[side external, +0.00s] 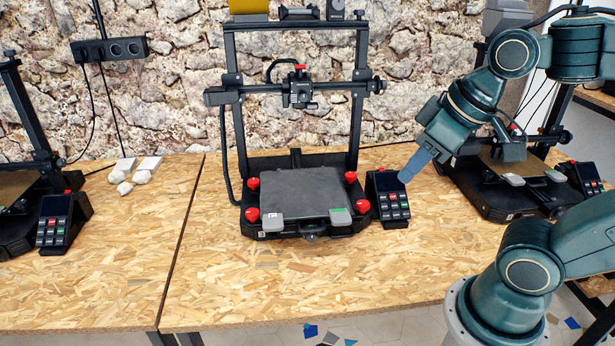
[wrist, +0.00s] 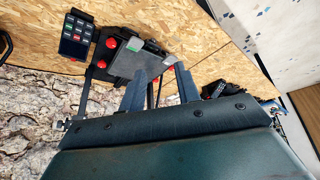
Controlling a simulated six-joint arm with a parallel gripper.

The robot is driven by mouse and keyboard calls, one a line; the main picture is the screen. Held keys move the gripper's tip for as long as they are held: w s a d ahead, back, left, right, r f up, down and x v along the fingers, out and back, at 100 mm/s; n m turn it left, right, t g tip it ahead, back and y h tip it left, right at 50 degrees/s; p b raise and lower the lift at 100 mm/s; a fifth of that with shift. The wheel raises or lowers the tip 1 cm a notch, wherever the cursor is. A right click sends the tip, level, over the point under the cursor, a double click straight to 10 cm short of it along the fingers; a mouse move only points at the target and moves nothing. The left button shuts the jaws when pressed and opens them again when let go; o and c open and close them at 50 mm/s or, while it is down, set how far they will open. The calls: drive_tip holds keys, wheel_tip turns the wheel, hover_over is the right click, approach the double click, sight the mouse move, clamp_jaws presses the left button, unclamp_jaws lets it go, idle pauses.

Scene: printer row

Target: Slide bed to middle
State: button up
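The middle printer (side external: 297,95) stands on the bench with its dark grey bed (side external: 303,190) forward of the upright frame, near the front of the base. Red knobs show at the bed's corners, and light clips sit on its front edge. The bed also shows in the wrist view (wrist: 130,62), beyond my fingers. My gripper (side external: 409,172) hangs to the right of the bed, above the printer's control panel, apart from both. In the wrist view my gripper (wrist: 159,76) has its two blue fingers spread, with nothing held between them.
The control panel (side external: 388,198) stands close against the printer's right side. Another printer (side external: 510,180) is at the right, and one (side external: 35,170) at the left edge. Small white pieces (side external: 135,172) lie at the back left. The bench front (side external: 300,285) is clear.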

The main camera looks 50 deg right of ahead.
drive_tip(key=w+f+n+g, duration=0.2)
drive_tip(key=w+f+n, duration=0.2)
drive_tip(key=w, duration=0.7)
drive_tip(key=n+g+h, duration=0.1)
drive_tip(key=n+g, duration=0.1)
drive_tip(key=n, duration=0.2)
hover_over(313, 229)
drive_tip(key=s+a, duration=0.2)
wheel_tip(313, 229, down, 9)
drive_tip(key=shift+w+d+f, duration=0.1)
drive_tip(key=shift+f, duration=0.05)
drive_tip(key=shift+w+d+f, duration=0.25)
drive_tip(key=shift+w+f, duration=0.05)
drive_tip(key=shift+f, duration=1.95)
drive_tip(key=shift+w+d+f, duration=0.3)
drive_tip(key=shift+f, duration=1.95)
drive_tip(key=shift+w+d+f, duration=0.25)
drive_tip(key=shift+w+f, duration=0.05)
drive_tip(key=shift+f, duration=1.95)
clamp_jaws()
